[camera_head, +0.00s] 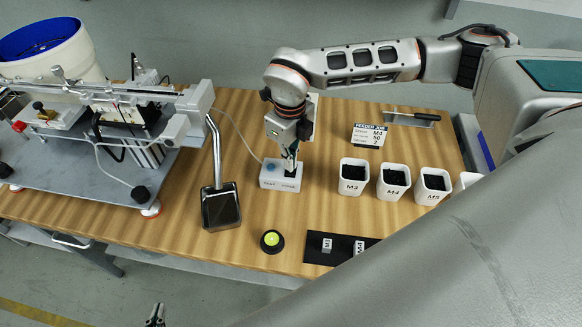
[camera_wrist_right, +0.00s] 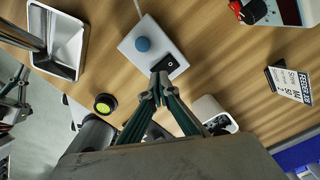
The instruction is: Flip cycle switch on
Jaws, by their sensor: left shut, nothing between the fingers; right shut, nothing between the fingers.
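A white switch box (camera_head: 268,182) stands on the wooden table under my right gripper. In the right wrist view the box (camera_wrist_right: 136,63) shows a blue round button (camera_wrist_right: 142,44) and a black rocker switch (camera_wrist_right: 171,64) with a white mark. My right gripper (camera_head: 290,168) points down at the switch end of the box. In the right wrist view its shut, empty fingertips (camera_wrist_right: 159,82) are at the near edge of the rocker; whether they touch cannot be told. My left gripper (camera_head: 155,315) is shut and empty at the bottom edge of the head view, off the table.
A metal tray-like piece on a post (camera_head: 221,207) stands left of the box. A black and yellow-green button (camera_head: 271,241) lies in front. White cups (camera_head: 353,177) with dark contents, a label card (camera_head: 368,136) and a dark mat (camera_head: 316,256) are right. The gantry (camera_head: 75,180) fills the left.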

